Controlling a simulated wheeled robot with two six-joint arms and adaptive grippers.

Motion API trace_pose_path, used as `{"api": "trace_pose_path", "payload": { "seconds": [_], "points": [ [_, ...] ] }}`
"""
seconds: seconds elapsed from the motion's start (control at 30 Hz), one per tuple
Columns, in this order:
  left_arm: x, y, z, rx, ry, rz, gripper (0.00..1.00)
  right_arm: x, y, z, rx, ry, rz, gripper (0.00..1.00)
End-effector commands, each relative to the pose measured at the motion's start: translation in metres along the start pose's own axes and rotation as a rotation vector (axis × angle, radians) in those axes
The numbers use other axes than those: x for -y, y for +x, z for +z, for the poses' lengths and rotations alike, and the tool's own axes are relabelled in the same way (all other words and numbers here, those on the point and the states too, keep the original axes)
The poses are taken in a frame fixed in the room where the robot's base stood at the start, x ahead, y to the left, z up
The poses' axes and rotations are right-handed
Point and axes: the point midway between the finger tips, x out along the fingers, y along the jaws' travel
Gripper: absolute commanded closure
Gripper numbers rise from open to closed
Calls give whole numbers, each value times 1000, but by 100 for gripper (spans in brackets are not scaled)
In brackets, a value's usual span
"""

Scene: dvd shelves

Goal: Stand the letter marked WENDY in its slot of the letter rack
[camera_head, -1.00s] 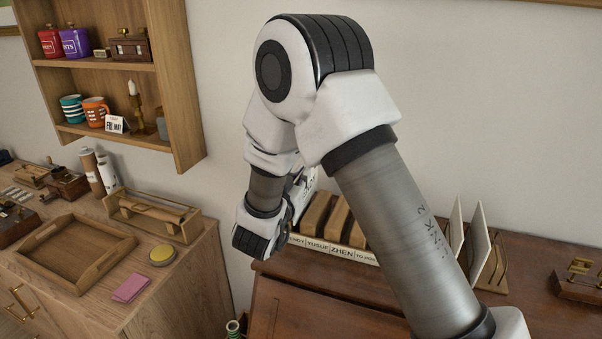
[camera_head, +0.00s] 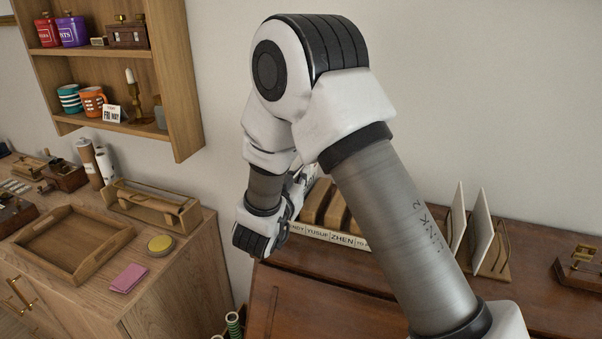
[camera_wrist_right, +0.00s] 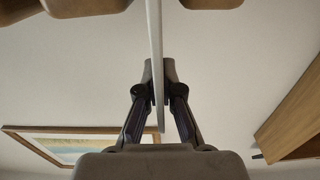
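The letter rack (camera_head: 345,240) stands on the dark wooden desk top, behind my right arm. It has brown wooden dividers and a white label strip reading, in part, NDY, YUSUF and ZHEN. My right gripper (camera_head: 299,186) is at the rack's left end, largely hidden by my own wrist. In the right wrist view the right gripper (camera_wrist_right: 157,92) is shut on a thin white letter (camera_wrist_right: 154,28), seen edge-on. Its name cannot be read. Rounded divider ends show at the top on both sides of the letter. Contact with the rack cannot be told. My left gripper is out of view.
A holder (camera_head: 497,262) with two upright white cards (camera_head: 481,232) stands right of my arm. A brass-topped wooden item (camera_head: 578,270) is at the far right.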

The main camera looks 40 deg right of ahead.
Motion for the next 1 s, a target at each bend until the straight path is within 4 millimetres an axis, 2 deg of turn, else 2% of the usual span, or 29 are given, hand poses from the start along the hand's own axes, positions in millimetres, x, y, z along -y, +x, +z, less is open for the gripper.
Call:
{"api": "trace_pose_path", "payload": {
  "seconds": [0.1, 0.77, 0.87, 0.9, 1.0],
  "points": [
    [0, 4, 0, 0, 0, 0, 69, -1, -1, 9, 12, -7, 0, 100],
    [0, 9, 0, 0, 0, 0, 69, -2, -1, 18, 15, -10, 1, 100],
    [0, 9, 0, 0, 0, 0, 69, -2, -1, 18, 15, -10, 0, 68],
    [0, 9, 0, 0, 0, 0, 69, -2, -1, 18, 13, -9, 0, 65],
    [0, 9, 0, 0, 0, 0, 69, -1, -1, 16, 10, -7, 0, 65]
  ]
}}
